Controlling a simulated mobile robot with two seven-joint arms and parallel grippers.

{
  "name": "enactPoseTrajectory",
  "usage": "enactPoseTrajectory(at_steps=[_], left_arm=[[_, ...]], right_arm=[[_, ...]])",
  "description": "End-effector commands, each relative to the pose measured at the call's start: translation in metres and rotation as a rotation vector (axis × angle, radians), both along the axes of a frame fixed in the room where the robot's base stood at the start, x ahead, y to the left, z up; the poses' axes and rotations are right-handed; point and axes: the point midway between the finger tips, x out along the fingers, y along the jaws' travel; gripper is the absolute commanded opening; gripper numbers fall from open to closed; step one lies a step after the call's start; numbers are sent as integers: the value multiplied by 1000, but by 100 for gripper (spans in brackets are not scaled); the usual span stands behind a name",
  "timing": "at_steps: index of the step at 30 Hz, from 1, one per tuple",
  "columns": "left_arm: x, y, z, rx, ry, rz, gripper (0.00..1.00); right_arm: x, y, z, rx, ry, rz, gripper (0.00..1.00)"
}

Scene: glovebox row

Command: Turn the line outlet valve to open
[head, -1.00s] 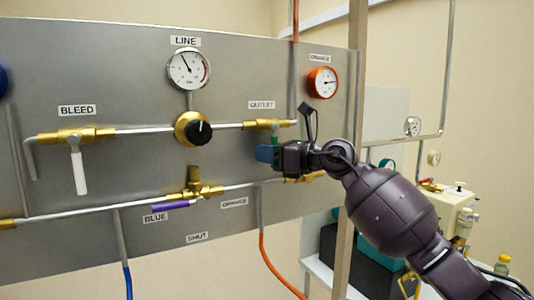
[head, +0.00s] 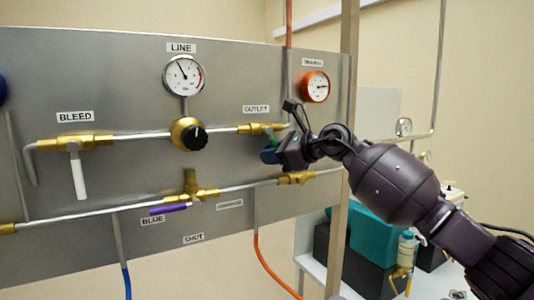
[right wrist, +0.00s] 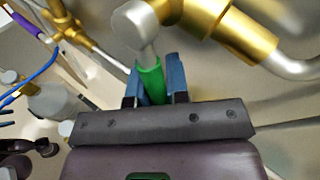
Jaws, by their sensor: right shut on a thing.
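The line outlet valve (head: 262,128) is a brass body on the upper pipe, under the OUTLET label (head: 256,109) on the grey panel. In the right wrist view its brass body (right wrist: 245,30) is at the top, with a silver stem and a green handle (right wrist: 151,82) coming down from it. My right gripper (head: 272,152) is at the handle, below the valve body. In the right wrist view its blue fingers (right wrist: 155,80) are shut on the green handle, one on each side. The gripper hides most of the handle in the head view. My left gripper is not in view.
The LINE gauge (head: 184,76) and black regulator knob (head: 194,138) are left of the outlet valve. The bleed valve's white handle (head: 79,178) hangs down. A purple handle (head: 168,209) lies along the lower pipe. A wooden post (head: 345,150) stands close behind my right arm.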

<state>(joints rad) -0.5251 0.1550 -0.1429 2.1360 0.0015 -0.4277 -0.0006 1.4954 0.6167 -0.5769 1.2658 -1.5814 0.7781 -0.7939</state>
Motion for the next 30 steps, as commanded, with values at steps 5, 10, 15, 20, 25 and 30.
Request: enactPoseTrajectory(at_steps=[5, 10, 15, 20, 25, 30], left_arm=[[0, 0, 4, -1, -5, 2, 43], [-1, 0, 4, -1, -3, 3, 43], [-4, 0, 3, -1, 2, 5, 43], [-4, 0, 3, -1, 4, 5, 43], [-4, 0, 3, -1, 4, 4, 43], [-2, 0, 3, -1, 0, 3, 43]], right_arm=[[2, -5, 4, -80, -46, -1, 0], [4, -7, 4, -123, -70, 0, 0], [5, -8, 3, -139, -79, -1, 0], [5, -8, 3, -140, -79, -1, 0], [5, -8, 3, -139, -80, 0, 0], [5, -8, 3, -139, -80, 0, 40]])
